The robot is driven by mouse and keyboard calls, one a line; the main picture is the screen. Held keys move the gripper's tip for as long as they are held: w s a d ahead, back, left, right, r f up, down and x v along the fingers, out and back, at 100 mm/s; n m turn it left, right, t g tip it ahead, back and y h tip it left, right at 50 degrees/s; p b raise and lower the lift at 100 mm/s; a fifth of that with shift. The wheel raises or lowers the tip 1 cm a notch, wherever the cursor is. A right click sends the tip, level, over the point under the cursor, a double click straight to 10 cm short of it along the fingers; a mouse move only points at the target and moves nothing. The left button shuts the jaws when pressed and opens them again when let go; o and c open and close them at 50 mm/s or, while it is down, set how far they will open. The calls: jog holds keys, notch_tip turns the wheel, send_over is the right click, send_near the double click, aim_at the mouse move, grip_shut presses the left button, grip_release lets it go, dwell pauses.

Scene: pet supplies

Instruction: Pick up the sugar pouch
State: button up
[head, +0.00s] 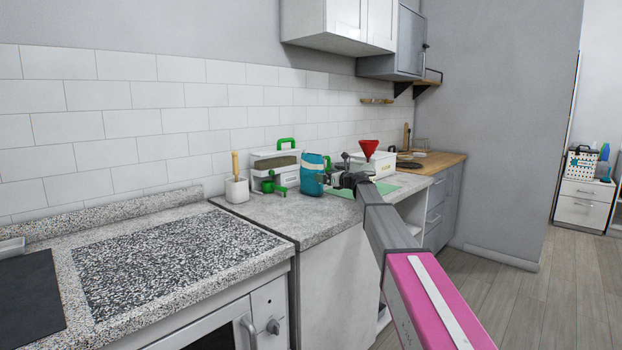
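A blue pouch (312,178) stands upright on the speckled grey counter; its label is too small to read, and I take it for the sugar pouch. My arm reaches in from the lower right. My gripper (334,176) is just to the right of the pouch, at about its mid height. It overlaps the pouch's right edge in the picture, and I cannot tell whether they touch. The fingers are small and dark, so their opening does not show clearly.
A clear-sided container with a green handle (276,163) and a green scoop-like item (269,184) stand left of the pouch. A white pot (237,190) stands further left. A red funnel (368,149) and white box (377,165) are behind my gripper. The front counter (268,219) is clear.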

aim_at(312, 173)
jog(key=shift+s+a+f+x, duration=0.1)
jog(key=shift+x, duration=0.9)
jog(key=shift+s+a+f+x, duration=0.1)
jog(key=shift+x, duration=0.9)
jog(key=shift+s+a+x, duration=0.1)
jog(key=shift+s+x, duration=0.05)
jog(key=shift+x, duration=0.85)
jog(key=shift+d, duration=0.1)
jog(key=c, duration=1.1)
